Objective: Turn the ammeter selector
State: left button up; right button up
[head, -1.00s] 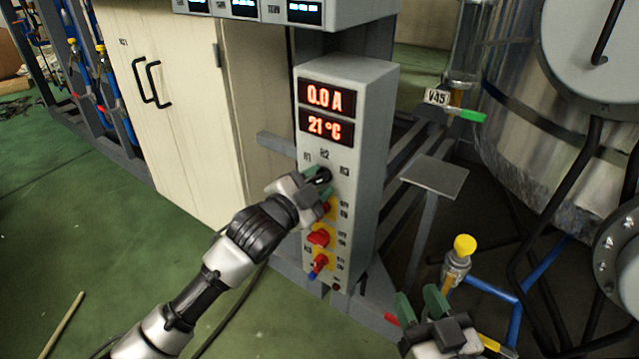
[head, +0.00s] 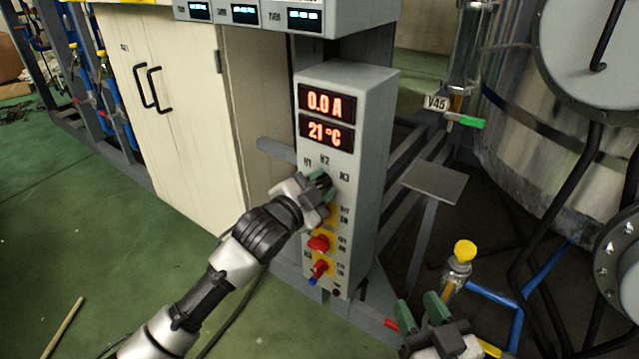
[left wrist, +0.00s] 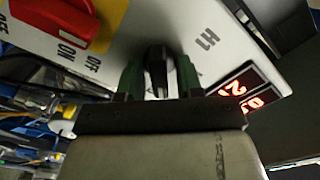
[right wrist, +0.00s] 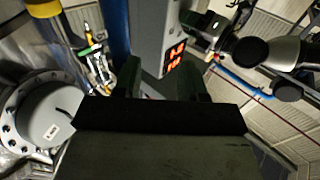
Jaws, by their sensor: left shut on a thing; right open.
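The ammeter selector (head: 326,179) is a small dark knob on the front of the grey panel box (head: 372,130), below labels H1, H2 and H3. My left gripper (head: 321,185) is shut on it and hides much of it in the head view. In the left wrist view the black knob (left wrist: 157,68) with its pale stripe stands between the two green fingers. The ammeter display (head: 326,103) reads 0.0 A, with 21 °C below. My right gripper (head: 419,311) is open and empty, low and to the right of the box.
Red switches on yellow plates (head: 318,243) sit just below the selector. A yellow-capped valve (head: 465,250) stands near my right gripper. A small grey plate (head: 434,181) and a large steel vessel (head: 530,160) are to the right.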

pick_arm(q)
jog(key=n+p, duration=0.1)
jog(key=p, duration=0.1)
jog(key=shift+r+n+p, duration=0.15)
jog(key=shift+n+p, duration=0.75)
jog(key=shift+p, duration=0.15)
jog(key=shift+n+p, duration=0.7)
jog(key=shift+p, duration=0.15)
jog(key=shift+w+a+n+p, duration=0.1)
jog(key=shift+n+p, duration=0.6)
jog(key=shift+p, duration=0.2)
pick_arm(e)
jog(key=s+d+f+g+h, duration=0.5)
jog(key=s+f+g, duration=0.4)
jog(key=s+g, duration=0.45)
pick_arm(q)
jog(key=n+p, duration=0.2)
jog(key=n, duration=0.1)
jog(key=shift+n+p, duration=0.3)
jog(key=shift+p, duration=0.05)
jog(key=shift+n, duration=0.3)
pick_arm(e)
notch_tip(320, 180, down, 12)
jog(key=w+g, duration=0.1)
jog(key=w, duration=0.1)
jog(key=shift+d+m+g+y, duration=0.15)
jog(key=shift+m+g+y, duration=0.2)
jog(key=shift+m+y, duration=0.05)
